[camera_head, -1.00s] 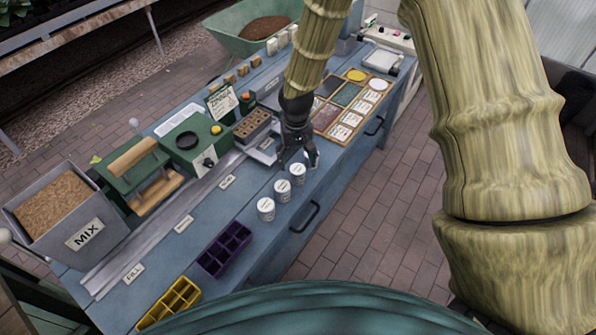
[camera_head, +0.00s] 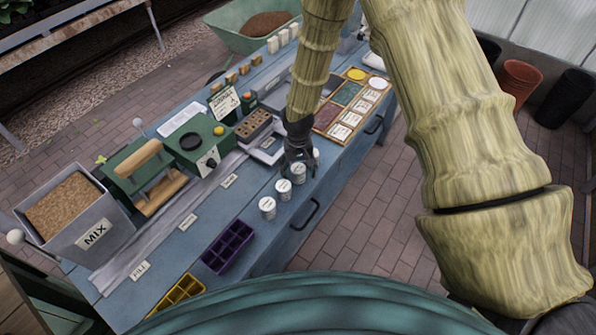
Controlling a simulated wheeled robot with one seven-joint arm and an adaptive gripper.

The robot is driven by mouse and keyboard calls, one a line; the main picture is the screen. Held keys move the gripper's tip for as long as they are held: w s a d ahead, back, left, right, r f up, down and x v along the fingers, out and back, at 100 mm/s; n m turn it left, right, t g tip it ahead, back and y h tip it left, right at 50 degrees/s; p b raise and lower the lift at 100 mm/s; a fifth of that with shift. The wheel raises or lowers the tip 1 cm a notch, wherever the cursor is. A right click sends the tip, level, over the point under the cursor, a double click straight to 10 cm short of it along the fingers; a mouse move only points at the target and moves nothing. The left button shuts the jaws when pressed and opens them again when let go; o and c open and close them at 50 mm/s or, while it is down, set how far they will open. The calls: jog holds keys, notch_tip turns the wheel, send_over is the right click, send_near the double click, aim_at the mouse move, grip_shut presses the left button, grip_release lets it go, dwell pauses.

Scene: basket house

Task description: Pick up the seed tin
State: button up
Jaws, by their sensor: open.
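Several white seed tins stand upright in a row near the front edge of the blue bench: one nearest me (camera_head: 267,208), one behind it (camera_head: 283,191), a third (camera_head: 299,175) and a fourth, partly hidden one (camera_head: 316,156). My gripper (camera_head: 298,168) points down with its dark fingers open, over the far part of the row. The fingers overlap the third tin's top in the picture and partly cover the fourth. I cannot tell whether they touch either tin.
Purple (camera_head: 230,247) and yellow (camera_head: 180,291) cell trays lie on the near bench. The grey MIX bin (camera_head: 98,236) and green machines (camera_head: 195,143) stand left. A wooden seed-packet tray (camera_head: 327,117) lies beyond my gripper. Bare bench lies left of the tins.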

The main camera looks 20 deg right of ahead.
jog(key=shift+f, duration=0.25)
jog(key=c, duration=1.2)
jog(key=shift+o, duration=0.2)
jog(key=shift+r, duration=0.1)
